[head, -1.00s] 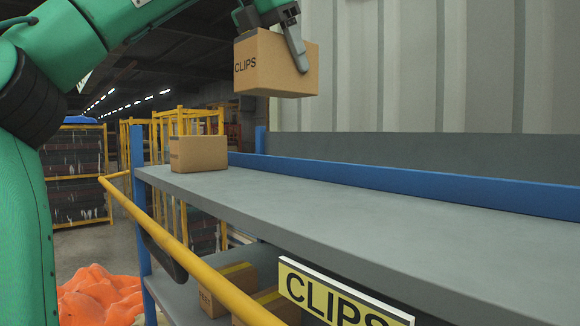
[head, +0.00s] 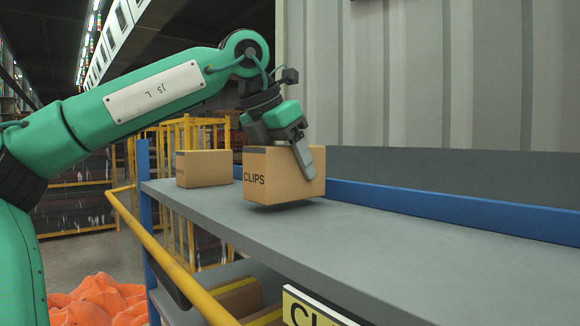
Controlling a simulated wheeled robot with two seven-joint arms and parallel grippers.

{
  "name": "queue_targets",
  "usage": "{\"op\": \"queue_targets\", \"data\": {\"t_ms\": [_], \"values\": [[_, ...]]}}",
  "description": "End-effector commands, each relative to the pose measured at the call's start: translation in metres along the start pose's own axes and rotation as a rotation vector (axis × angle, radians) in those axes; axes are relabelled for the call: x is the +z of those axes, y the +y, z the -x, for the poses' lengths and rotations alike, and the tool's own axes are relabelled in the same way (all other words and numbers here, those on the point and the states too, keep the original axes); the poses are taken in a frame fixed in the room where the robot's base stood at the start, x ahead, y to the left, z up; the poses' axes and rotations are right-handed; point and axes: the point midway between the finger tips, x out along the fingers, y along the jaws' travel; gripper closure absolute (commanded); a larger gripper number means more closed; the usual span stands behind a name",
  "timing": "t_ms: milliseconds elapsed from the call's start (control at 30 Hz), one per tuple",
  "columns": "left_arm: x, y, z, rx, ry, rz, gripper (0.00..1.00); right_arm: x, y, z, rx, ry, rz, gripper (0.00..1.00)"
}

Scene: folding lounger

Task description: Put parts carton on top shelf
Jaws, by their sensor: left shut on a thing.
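The parts carton (head: 268,186) is a brown box with "CLIPS" printed on its left face. My left gripper (head: 302,150) is shut on it from above, with one finger showing on the carton's near face. The carton is at the grey top shelf (head: 400,240), its lower edge at or just above the surface, with a dark shadow under it. I cannot tell whether it fully touches. The far finger is hidden behind the carton. My right gripper is not in view.
A second brown carton (head: 204,168) stands on the shelf's left end, close to the held one. A blue rail (head: 440,208) runs along the back. A yellow bar (head: 165,255) runs in front. More cartons (head: 238,296) sit on the shelf below. The top shelf's right side is clear.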

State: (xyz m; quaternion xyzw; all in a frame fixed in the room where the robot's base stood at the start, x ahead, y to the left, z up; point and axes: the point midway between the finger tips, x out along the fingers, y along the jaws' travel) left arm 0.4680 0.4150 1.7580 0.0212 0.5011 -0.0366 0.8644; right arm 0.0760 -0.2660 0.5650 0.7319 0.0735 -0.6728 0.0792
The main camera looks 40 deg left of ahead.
Motion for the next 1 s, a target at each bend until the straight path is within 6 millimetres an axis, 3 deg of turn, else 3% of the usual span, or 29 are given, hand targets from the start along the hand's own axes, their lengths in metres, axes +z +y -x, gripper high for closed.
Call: {"op": "queue_targets", "data": {"t_ms": [167, 500, 533, 633, 1000], "values": [[-0.007, -0.001, -0.011, -0.002, -0.003, -0.001, 0.7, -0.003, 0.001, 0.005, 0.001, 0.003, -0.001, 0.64], [-0.009, -0.001, -0.015, 0.0, -0.004, -0.001, 0.7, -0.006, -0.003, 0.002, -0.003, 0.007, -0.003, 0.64], [-0.009, -0.001, -0.015, 0.0, -0.002, -0.001, 0.35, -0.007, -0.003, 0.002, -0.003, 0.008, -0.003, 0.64], [-0.009, -0.001, -0.014, -0.001, -0.002, -0.001, 0.15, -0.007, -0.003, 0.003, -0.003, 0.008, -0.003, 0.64], [-0.006, 0.0, -0.011, -0.001, -0.002, 0.0, 0.15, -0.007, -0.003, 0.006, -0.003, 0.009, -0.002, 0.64]]}}
